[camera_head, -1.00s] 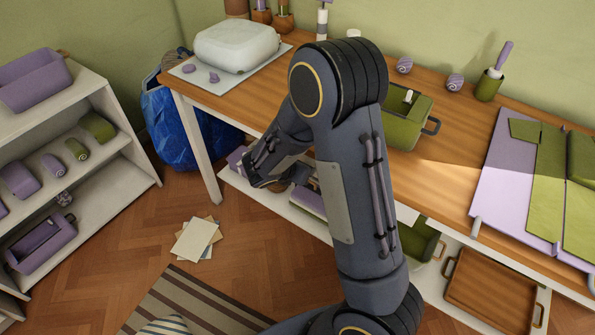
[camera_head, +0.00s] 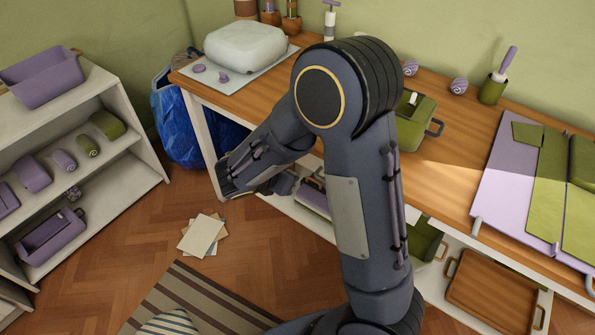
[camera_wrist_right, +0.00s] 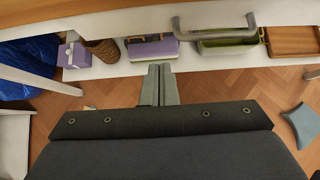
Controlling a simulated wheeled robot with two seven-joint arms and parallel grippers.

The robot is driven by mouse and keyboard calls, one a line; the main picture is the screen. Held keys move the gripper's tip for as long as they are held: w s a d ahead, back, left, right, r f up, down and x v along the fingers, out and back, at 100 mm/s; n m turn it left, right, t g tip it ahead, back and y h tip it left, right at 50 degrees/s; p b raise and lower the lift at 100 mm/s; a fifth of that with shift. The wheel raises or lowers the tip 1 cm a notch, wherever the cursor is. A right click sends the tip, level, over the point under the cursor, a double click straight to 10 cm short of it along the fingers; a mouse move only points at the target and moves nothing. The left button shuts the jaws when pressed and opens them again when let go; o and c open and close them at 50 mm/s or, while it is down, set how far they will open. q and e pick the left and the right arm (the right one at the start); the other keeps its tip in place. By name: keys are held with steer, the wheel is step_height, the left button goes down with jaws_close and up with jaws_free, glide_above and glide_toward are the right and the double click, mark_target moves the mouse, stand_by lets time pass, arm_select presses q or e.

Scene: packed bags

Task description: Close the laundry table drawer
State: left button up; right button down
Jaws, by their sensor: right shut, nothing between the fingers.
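The laundry table has a wooden top (camera_head: 462,153) and white legs. My right arm crosses the middle of the head view, in front of the table, and hides much of its front. In the right wrist view my right gripper (camera_wrist_right: 161,70) is shut and empty, below the edge of the white lower shelf (camera_wrist_right: 110,71). A grey bar-like handle (camera_wrist_right: 215,28) shows under the table edge there, apart from the fingertips. I cannot make out the drawer front or how far it stands open. My left gripper is not in view.
On the lower shelf are a purple box (camera_wrist_right: 74,52), a purple crate (camera_wrist_right: 152,48), a green bin (camera_wrist_right: 228,47) and a wooden tray (camera_head: 491,290). A blue bag (camera_head: 185,128) stands by the left table leg. Papers (camera_head: 203,236) lie on open floor. A white shelf unit (camera_head: 127,185) is left.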

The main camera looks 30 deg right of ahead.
steer(key=a+r, duration=0.2)
steer(key=t+h+b, duration=0.3)
steer(key=h+b, duration=0.5)
glide_toward(300, 163)
steer(key=w+d+r, duration=0.2)
steer(key=d, duration=0.4)
steer(key=shift+w+d+r+b, duration=0.2)
steer(key=shift+w+r+b, duration=0.1)
steer(key=shift+w+b, duration=0.1)
steer(key=x, duration=0.3)
steer(key=shift+w+d, duration=0.15)
steer(key=shift+d, duration=0.2)
steer(key=shift+a, duration=0.15)
